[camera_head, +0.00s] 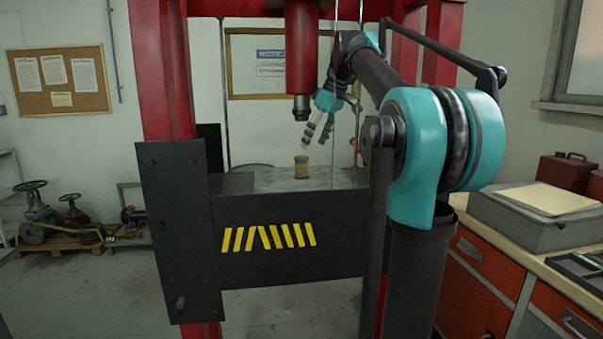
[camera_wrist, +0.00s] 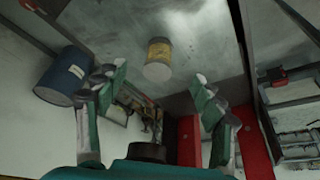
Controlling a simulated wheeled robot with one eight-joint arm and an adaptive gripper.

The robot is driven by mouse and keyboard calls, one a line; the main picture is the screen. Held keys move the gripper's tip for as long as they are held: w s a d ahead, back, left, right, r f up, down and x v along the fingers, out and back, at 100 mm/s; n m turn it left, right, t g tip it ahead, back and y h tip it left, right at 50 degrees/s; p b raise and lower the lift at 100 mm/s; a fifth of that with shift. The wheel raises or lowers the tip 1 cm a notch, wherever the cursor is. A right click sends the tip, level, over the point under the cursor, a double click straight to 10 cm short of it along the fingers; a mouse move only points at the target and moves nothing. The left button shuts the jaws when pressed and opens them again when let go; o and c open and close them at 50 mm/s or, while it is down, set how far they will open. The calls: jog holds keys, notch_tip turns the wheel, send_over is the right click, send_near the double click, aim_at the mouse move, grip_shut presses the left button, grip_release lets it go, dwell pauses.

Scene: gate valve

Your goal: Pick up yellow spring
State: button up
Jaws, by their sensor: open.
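The yellow spring (camera_head: 301,167) is a small yellowish cylinder standing upright on the grey metal press bed (camera_head: 268,180). In the wrist view the spring (camera_wrist: 159,54) shows with a pale end, ahead of and between the fingers, apart from both. My gripper (camera_head: 308,138) is just above and slightly right of the spring in the head view, tilted downward. In the wrist view my gripper (camera_wrist: 161,82) has its two green fingers spread wide with nothing between them.
The red press ram (camera_head: 299,50) hangs close above the spring, left of my gripper. Red frame posts (camera_head: 163,70) stand at the sides. A dark plate (camera_head: 180,230) with a crossbeam fronts the bed. A blue drum (camera_wrist: 64,77) shows in the wrist view.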

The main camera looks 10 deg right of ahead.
aim_at(305, 166)
jog(key=x, duration=1)
jog(key=shift+f, duration=0.15)
grip_shut()
dwell(0.4)
